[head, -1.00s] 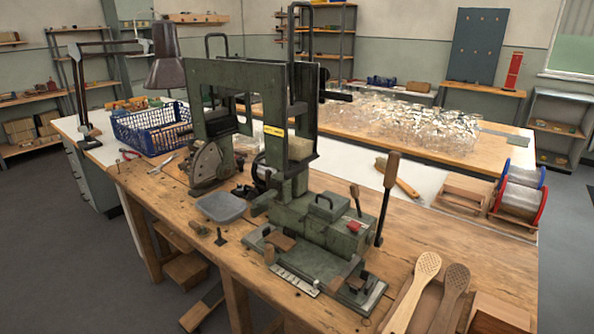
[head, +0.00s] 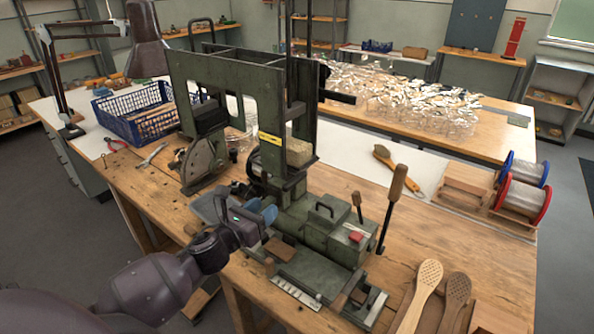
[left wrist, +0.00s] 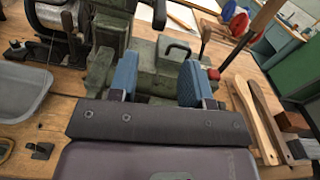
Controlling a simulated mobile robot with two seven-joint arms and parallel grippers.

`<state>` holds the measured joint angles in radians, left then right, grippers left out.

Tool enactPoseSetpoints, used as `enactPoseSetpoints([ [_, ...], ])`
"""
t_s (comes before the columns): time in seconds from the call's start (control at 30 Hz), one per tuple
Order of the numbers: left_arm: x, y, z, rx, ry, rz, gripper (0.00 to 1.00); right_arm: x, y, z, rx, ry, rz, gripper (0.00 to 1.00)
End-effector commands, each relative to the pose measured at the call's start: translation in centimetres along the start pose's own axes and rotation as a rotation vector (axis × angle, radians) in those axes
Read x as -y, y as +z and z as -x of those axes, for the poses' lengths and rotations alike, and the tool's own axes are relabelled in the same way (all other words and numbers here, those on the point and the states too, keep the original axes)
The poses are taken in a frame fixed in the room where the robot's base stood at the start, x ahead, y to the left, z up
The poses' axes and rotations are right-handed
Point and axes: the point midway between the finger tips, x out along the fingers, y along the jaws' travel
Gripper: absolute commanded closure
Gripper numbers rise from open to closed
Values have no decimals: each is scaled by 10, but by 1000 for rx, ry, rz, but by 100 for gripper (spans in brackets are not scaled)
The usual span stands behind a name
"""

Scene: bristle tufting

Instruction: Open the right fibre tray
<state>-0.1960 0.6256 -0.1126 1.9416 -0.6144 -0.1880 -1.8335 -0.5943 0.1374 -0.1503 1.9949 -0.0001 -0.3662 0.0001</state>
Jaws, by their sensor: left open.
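The green tufting machine (head: 225,100) stands on the wooden bench. At its base is a green box (head: 315,222) with a black loop handle (head: 321,211) on top; it also shows in the left wrist view (left wrist: 160,58). I cannot tell for sure which part is the right fibre tray. My left gripper (head: 262,213) is in front of this box, to its left in the head view. In the left wrist view its blue fingers (left wrist: 160,80) are spread apart with nothing between them, the box beyond them. My right gripper is not in view.
Upright levers (head: 391,205) stand right of the box. A grey dish (head: 208,207) is partly hidden behind my left arm. Wooden brush bodies (head: 420,290) lie at the front right, and wire spools (head: 523,190) at the back right. A blue basket (head: 135,120) stands far left.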

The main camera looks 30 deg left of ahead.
Motion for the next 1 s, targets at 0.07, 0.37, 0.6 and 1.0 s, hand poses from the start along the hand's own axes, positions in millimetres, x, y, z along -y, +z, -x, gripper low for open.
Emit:
enactPoseSetpoints([
  [0.07,-1,9,-3,10,-7,-71,55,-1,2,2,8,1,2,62],
  [0.37,-2,13,-28,16,-10,-112,55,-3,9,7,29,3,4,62],
  [0.6,-1,13,-66,16,-10,-107,55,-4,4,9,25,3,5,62],
  [1.0,-1,13,-109,15,-10,-108,55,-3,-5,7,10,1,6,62],
])
